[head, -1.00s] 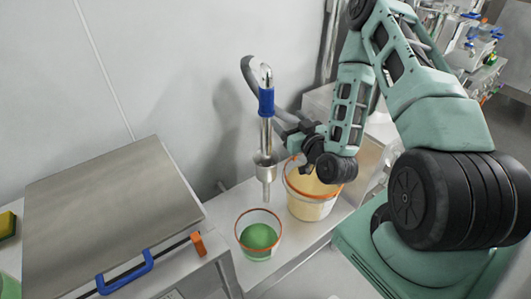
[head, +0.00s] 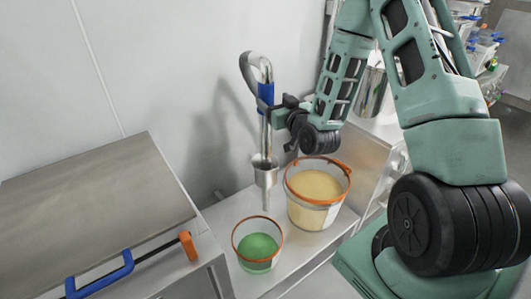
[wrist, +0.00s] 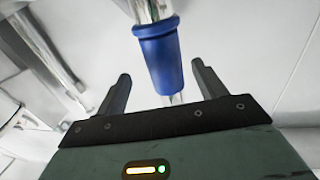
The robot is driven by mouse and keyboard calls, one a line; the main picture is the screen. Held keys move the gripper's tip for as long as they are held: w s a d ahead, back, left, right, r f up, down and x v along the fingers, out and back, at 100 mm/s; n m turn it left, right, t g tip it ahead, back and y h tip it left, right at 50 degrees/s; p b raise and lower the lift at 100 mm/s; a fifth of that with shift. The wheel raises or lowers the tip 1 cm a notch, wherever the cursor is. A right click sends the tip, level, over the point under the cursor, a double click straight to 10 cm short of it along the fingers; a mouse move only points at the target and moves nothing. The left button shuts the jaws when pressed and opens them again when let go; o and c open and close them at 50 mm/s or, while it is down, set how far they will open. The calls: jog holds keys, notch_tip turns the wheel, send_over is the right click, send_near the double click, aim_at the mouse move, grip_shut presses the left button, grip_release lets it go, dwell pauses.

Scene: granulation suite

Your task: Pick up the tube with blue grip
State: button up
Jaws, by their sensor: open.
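The tube with blue grip (head: 265,137) is a shiny metal pipe, upright, with a blue sleeve and a small metal cup low on it. A grey hose bends away from its top. In the wrist view the blue grip (wrist: 160,62) stands just beyond and between the two dark fingers of my gripper (wrist: 158,85). The fingers are apart and empty. In the head view my gripper (head: 276,112) is at the tube's right side, level with the lower end of the blue sleeve. Whether a finger touches the tube cannot be told.
A bucket of green material (head: 258,250) and a larger bucket of tan material (head: 317,188), both orange-rimmed, stand on the ledge below the tube. A steel-topped box with a blue handle (head: 99,274) is at left. The wall is close behind.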

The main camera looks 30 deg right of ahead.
aim_at(270, 98)
jog(key=w+p, duration=0.1)
jog(key=w, duration=0.3)
jog(key=shift+w+r, duration=0.1)
jog(key=shift+w, duration=0.6)
grip_shut()
